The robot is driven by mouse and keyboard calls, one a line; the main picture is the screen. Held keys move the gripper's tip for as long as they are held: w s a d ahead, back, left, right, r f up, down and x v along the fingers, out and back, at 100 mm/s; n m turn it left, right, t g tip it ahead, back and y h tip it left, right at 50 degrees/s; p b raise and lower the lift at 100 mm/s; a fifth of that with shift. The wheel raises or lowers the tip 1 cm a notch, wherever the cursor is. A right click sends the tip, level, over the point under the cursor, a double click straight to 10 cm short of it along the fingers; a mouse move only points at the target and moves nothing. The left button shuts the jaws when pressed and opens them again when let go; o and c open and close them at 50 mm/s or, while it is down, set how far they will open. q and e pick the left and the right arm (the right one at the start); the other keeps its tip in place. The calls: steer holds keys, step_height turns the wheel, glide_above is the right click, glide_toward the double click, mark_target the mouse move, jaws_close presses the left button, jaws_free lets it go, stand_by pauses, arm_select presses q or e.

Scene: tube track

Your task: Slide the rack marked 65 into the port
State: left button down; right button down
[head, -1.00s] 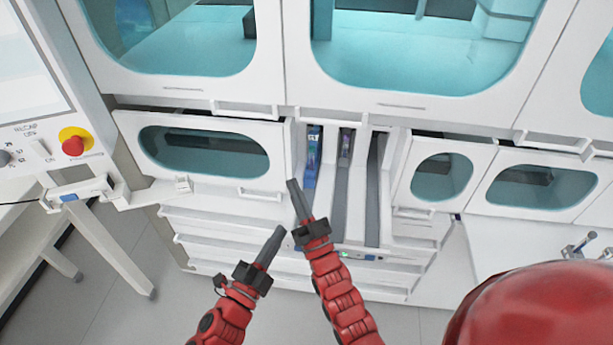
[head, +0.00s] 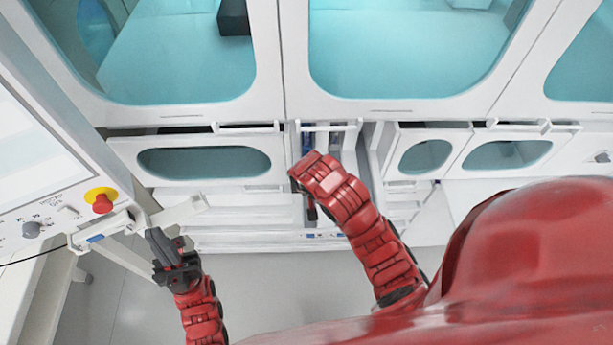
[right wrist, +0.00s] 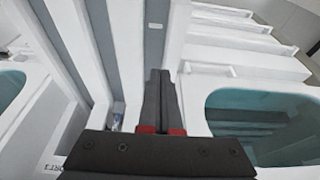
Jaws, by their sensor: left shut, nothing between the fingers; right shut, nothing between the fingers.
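The port (right wrist: 125,45) shows in the right wrist view as white walls with grey lanes between them. A small bluish piece (right wrist: 117,122), perhaps the end of a rack, shows in one lane just left of my right gripper (right wrist: 160,76). No 65 marking can be read. My left gripper (head: 156,236) is shut and empty, left of the port.
A control panel with a red button (head: 101,200) on yellow stands at the left, close to my left gripper. White bars (head: 330,126) jut out above the port. Windowed drawers (head: 205,162) flank it. The floor (head: 260,285) in front is clear.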

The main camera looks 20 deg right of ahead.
steer(key=b, duration=0.6)
glide_above(308, 205)
steer(key=s, duration=0.1)
steer(key=f, duration=0.6)
steer(key=shift+s+a, duration=0.1)
steer(key=shift+a, duration=0.1)
steer(key=p+x, duration=0.1)
steer(key=x, duration=0.2)
steer(key=shift+w+f+p, duration=0.1)
steer(key=shift+w+p, duration=0.15)
steer(key=shift+p, duration=0.15)
steer(key=shift+w+d+f+p, duration=0.1)
steer(key=shift+w+d+p, duration=0.1)
steer(key=shift+w+p, duration=0.3)
steer(key=shift+w+d+r+p, duration=0.1)
steer(key=shift+w+d+p, duration=0.05)
steer(key=shift+w, duration=0.55)
steer(key=shift+w+d+f+p, duration=0.1)
steer(key=shift+w+d+p, duration=0.2)
steer(key=shift+w, duration=0.45)
steer(key=shift+f, duration=0.1)
